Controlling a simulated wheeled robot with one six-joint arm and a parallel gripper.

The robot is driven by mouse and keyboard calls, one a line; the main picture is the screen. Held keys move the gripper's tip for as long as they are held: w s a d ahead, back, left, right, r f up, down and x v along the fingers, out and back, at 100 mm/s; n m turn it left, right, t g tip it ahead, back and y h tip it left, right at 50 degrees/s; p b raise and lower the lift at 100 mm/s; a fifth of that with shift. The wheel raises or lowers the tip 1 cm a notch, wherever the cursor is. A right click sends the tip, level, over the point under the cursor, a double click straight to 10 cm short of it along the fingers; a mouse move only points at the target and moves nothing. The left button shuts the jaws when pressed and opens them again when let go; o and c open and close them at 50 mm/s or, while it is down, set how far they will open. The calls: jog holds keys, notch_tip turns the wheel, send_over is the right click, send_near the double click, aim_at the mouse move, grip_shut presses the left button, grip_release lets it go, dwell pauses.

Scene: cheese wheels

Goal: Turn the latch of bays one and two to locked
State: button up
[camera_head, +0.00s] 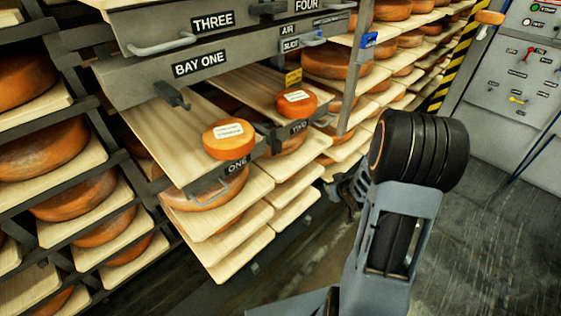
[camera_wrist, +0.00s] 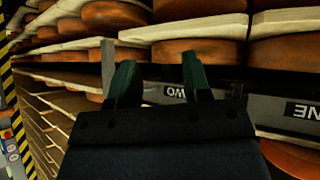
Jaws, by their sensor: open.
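A grey panel marked BAY ONE (camera_head: 230,62) runs across the rack in the head view. A dark latch-like lever (camera_head: 172,95) hangs at its lower left, angled down to the right. No panel marked bay two is readable; whether a latch for it shows, I cannot tell. Below are pulled-out shelf boards marked ONE (camera_head: 237,165) and TWO (camera_head: 299,126). My gripper (camera_head: 352,185) is partly hidden behind my arm, right of board TWO. In the wrist view my gripper (camera_wrist: 160,80) has its dark green fingers apart, nothing between them, in front of the upside-down TWO label (camera_wrist: 175,91).
Small labelled cheeses stand on board ONE (camera_head: 229,139) and board TWO (camera_head: 296,103). A control panel (camera_head: 520,75) stands at right. The floor (camera_head: 480,240) at right looks clear.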

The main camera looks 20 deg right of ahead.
jog(key=w+a+r+n+t+y, duration=0.1)
jog(key=w+a+n+t+y, duration=0.1)
jog(key=w+a+t+y, duration=0.15)
jog(key=n+t+y, duration=0.2)
jog(key=t+y, duration=0.1)
jog(key=y, duration=0.3)
send_near(281, 147)
jog(key=shift+g, duration=0.25)
jog(key=b+x, duration=0.1)
jog(key=x, duration=0.4)
jog(key=b+x, duration=0.1)
jog(key=x, duration=0.4)
jog(key=shift+w+r, duration=0.15)
jog(key=shift+r, duration=0.1)
grip_shut()
